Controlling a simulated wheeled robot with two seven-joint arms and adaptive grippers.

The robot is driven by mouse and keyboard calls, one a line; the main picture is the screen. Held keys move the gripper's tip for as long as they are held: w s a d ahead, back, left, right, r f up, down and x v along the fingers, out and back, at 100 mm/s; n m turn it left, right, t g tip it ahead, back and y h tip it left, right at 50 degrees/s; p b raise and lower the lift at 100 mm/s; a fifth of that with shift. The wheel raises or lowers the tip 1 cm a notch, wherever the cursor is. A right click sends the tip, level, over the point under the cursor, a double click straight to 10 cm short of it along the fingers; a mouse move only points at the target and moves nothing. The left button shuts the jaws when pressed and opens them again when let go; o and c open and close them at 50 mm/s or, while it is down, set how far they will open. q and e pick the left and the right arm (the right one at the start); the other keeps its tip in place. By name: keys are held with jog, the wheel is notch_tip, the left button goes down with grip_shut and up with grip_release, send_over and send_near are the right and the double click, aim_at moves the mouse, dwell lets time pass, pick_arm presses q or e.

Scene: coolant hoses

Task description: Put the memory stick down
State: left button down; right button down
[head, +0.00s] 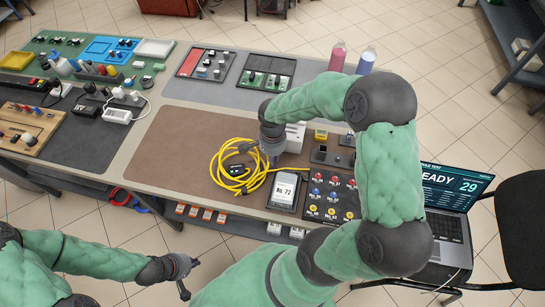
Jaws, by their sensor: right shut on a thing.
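My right gripper (272,162) points down over the brown mat, between the yellow cable coil and the white device. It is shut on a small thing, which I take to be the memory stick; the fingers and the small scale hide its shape. My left gripper (190,278) is in front of the table's near edge, low in the picture. Its fingers are apart and it is empty.
A yellow cable coil (222,172) lies left of my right gripper. A handheld device (284,191) reading "No. 72" and a panel of coloured knobs (331,196) are nearby. A laptop (448,205) stands at the right. The brown mat's left part (180,140) is clear.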

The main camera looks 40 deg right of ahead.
jog(key=c, duration=1.2)
grip_release()
jog(key=shift+f, duration=0.1)
jog(key=shift+c, duration=0.2)
jog(key=shift+r, duration=0.25)
notch_tip(320, 180, up, 12)
jog(key=p, duration=0.3)
jog(key=shift+p, duration=0.3)
jog(key=shift+f, duration=0.1)
